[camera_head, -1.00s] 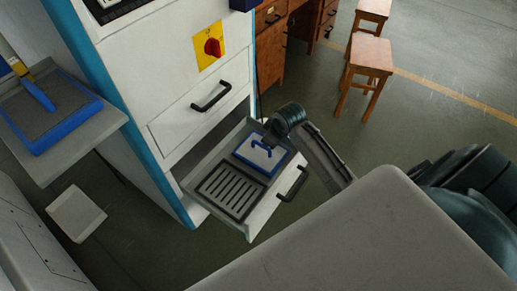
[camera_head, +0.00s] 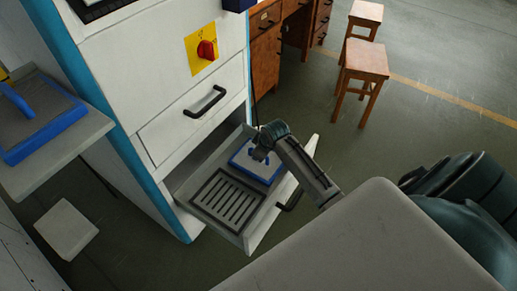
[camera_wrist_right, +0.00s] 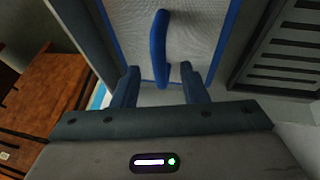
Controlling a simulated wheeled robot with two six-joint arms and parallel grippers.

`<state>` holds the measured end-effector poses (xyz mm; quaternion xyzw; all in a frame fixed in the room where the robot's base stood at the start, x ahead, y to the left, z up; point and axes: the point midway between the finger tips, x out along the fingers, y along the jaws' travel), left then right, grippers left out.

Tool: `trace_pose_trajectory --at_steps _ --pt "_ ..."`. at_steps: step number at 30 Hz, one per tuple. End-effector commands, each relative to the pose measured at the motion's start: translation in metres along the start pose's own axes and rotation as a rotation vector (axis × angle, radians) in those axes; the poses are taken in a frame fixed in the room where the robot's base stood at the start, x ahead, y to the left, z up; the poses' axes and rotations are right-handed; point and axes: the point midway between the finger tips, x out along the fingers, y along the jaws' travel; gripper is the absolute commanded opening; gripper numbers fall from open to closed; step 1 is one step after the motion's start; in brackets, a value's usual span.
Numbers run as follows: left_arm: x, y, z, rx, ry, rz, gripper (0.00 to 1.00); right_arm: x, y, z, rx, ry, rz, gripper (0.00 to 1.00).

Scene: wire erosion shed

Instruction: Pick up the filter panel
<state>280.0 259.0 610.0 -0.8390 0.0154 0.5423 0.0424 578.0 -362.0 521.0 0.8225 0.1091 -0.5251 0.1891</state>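A filter panel (camera_head: 257,170) with a pale face, blue frame and blue bar handle lies flat in the open drawer (camera_head: 262,226). It also shows in the right wrist view (camera_wrist_right: 195,30), with its handle (camera_wrist_right: 158,45) upright in the picture. My right gripper (camera_head: 261,157) is over this panel and hides part of its handle. In the right wrist view my gripper (camera_wrist_right: 160,78) is open, and the lower end of the handle shows between its fingertips. I cannot tell whether they touch it. My left gripper is not in view.
A slotted dark grate (camera_head: 228,199) lies beside the panel in the drawer. A similar blue-framed panel with a handle (camera_head: 38,120) rests on a shelf at left. The white cabinet (camera_head: 165,75) stands behind the drawer. Wooden stools (camera_head: 362,62) stand farther back on open floor.

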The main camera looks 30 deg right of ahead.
Motion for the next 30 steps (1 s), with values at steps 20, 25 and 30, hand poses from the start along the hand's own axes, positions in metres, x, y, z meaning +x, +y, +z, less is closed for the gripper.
trace_pose_trajectory --at_steps 20,25,30 --pt "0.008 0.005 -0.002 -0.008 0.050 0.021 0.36 0.029 0.000 0.001 0.000 -0.001 -0.001 0.00" --pt "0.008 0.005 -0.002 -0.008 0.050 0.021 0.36 0.029 0.000 0.000 0.000 0.000 0.000 0.00" --pt "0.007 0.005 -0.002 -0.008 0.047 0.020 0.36 0.025 0.001 -0.001 0.000 0.000 0.000 0.00"
